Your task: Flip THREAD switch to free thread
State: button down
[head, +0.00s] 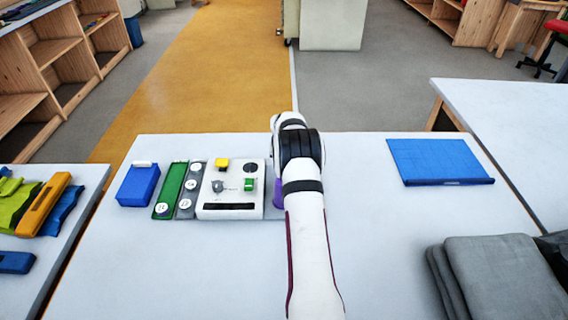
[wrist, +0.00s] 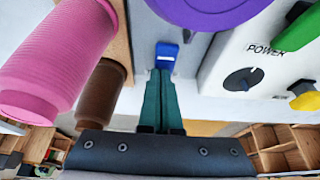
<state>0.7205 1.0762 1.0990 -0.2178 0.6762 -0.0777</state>
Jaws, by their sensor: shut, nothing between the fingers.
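A white control box (head: 232,206) stands left of my arm on the white table. It carries a yellow part (head: 221,164), a green part (head: 249,184), a small grey part (head: 217,187) and a black dial (head: 250,167). In the wrist view the box (wrist: 225,65) shows the word POWER beside the dial (wrist: 243,79). I cannot read a THREAD label. My gripper (wrist: 166,70) is shut and empty, left of the box in that view. A blue piece (wrist: 166,50) shows at its tips; I cannot tell whether it belongs to them. My arm hides the gripper in the head view.
A pink spool (wrist: 65,55), a brown spool (wrist: 101,92) and a purple round thing (wrist: 205,8) are close around my gripper. A blue box (head: 138,187) and a green strip (head: 171,185) stand left. A blue mat (head: 440,160) and grey cloths (head: 505,275) lie right.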

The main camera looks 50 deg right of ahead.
jog(key=shift+s+a, duration=0.1)
jog(key=shift+s+a+f, duration=0.1)
jog(key=shift+s+a, duration=0.45)
jog(key=v, duration=1.4)
jog(key=shift+w+d, duration=0.25)
jog(key=shift+w+d+r, duration=0.4)
jog(key=shift+w+r, duration=0.05)
jog(key=shift+w, duration=0.15)
